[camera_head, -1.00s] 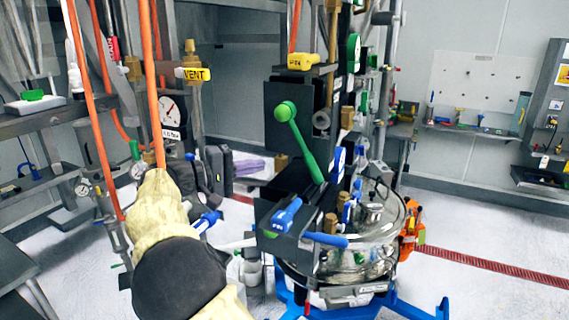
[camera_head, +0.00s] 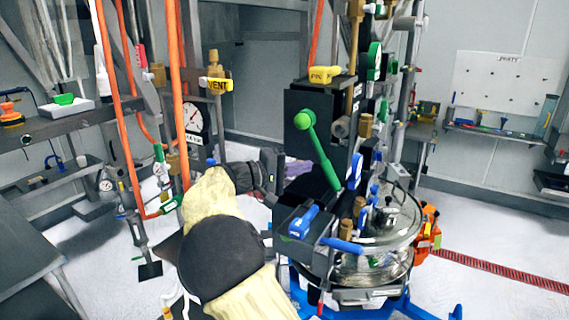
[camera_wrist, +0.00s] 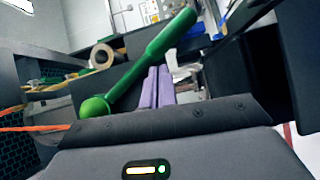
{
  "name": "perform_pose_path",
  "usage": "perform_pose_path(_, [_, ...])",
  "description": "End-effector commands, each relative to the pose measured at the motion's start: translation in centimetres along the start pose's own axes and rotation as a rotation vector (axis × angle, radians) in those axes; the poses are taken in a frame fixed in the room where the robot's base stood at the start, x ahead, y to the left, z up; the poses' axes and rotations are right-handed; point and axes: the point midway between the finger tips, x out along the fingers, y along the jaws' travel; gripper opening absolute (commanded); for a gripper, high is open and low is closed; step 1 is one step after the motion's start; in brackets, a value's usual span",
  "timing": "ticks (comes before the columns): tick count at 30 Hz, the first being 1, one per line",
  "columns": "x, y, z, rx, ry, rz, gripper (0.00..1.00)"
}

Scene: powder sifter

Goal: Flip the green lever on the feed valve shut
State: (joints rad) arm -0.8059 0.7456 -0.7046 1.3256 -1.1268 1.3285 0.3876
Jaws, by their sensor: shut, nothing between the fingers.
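The green lever (camera_head: 321,152) is a long rod with a ball end, standing tilted to the upper left above the dark box of the valve unit (camera_head: 305,232). My gripper (camera_head: 274,172) is left of the lever in the head view, held level below its ball. In the wrist view, the lever (camera_wrist: 143,62) runs diagonally from its ball at lower left to upper right, crossing just above the tips of my purple fingers (camera_wrist: 158,74). The fingers are together and empty. I cannot tell whether they touch the lever.
Blue-handled valves (camera_head: 302,222) sit on the unit below the lever, near my forearm. A shiny metal vessel (camera_head: 385,225) stands to the right. Orange hoses (camera_head: 178,90) hang at left. A yellow-tagged pipe (camera_head: 325,75) rises behind the lever.

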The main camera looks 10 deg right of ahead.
Motion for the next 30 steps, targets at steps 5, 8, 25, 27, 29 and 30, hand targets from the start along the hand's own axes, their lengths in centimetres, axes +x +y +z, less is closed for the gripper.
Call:
perform_pose_path(5, [1.8, 0.1, 0.0, -0.001, 0.0, 0.0, 0.0])
perform_pose_path(8, [2.0, 0.0, -0.1, -0.001, 0.002, -0.001, 0.0])
perform_pose_path(25, [2.6, 0.0, 0.1, -0.031, -0.003, 0.023, 0.0])
perform_pose_path(27, [2.8, 0.1, 0.1, -0.038, -0.004, 0.028, 0.0])
perform_pose_path(29, [2.9, 0.1, 0.1, -0.042, -0.005, 0.031, 0.0])
perform_pose_path(30, [2.9, 0.1, 0.1, -0.046, -0.006, 0.034, 0.0])
